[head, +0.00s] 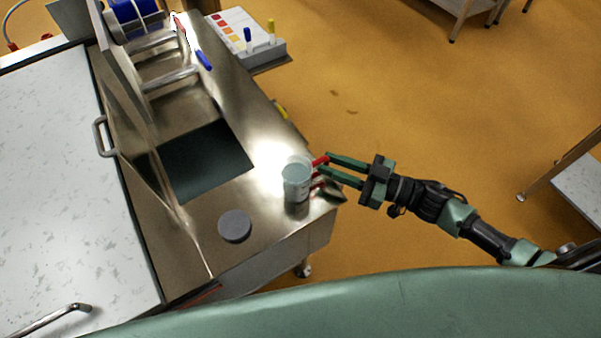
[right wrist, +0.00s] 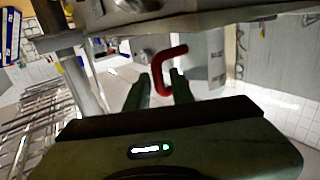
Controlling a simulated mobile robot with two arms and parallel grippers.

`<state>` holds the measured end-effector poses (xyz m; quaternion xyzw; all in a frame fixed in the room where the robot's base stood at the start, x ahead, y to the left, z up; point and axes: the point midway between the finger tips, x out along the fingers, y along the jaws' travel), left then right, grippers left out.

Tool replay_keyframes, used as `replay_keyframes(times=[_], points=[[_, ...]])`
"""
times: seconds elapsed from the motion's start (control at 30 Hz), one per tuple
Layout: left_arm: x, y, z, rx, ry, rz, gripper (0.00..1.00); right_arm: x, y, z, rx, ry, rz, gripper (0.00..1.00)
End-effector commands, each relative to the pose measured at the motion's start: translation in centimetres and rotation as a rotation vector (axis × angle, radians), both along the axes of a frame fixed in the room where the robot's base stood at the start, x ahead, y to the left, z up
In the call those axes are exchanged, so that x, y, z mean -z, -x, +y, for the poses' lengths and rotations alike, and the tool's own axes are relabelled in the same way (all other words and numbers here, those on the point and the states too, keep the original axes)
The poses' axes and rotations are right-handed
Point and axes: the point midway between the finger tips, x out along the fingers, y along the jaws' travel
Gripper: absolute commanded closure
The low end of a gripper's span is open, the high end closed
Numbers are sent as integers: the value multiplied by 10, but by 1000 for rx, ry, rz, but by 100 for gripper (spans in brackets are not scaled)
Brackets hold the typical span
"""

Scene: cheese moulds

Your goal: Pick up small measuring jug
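The small measuring jug (head: 296,180) is a clear, greyish beaker with a red handle. It stands upright near the right front corner of the steel bench. My right gripper (head: 325,167) comes in from the right, with its green fingers at the handle side. The fingers are apart; they hide part of the handle. In the right wrist view the red handle (right wrist: 157,72) shows just ahead of and between the fingertips (right wrist: 161,82), with the pale jug wall (right wrist: 205,62) beyond. I cannot tell whether a finger touches it. My left gripper is not in view.
A grey round disc (head: 235,226) lies on the steel bench (head: 265,215) near the jug. A dark square opening (head: 205,160) is behind it. A white box with coloured squares and pens (head: 240,35) stands at the back. The orange floor right of the bench is largely clear.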

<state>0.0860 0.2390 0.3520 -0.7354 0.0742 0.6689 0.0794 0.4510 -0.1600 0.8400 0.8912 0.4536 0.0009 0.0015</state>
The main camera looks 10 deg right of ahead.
Motion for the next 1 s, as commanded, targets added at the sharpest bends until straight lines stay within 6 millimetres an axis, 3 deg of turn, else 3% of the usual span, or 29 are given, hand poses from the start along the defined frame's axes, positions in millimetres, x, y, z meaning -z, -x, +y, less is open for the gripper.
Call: replay_keyframes(times=[0.3, 0.6, 0.7, 1.0], points=[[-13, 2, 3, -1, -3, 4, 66, -3, -25, 37, 3, -1, -1, 77], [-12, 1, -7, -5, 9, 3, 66, 0, -28, 41, 4, 2, 1, 77], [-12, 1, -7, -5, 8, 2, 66, -1, -28, 41, 4, 1, 1, 100], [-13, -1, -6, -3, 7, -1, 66, -1, -28, 41, 4, 1, 1, 100]])
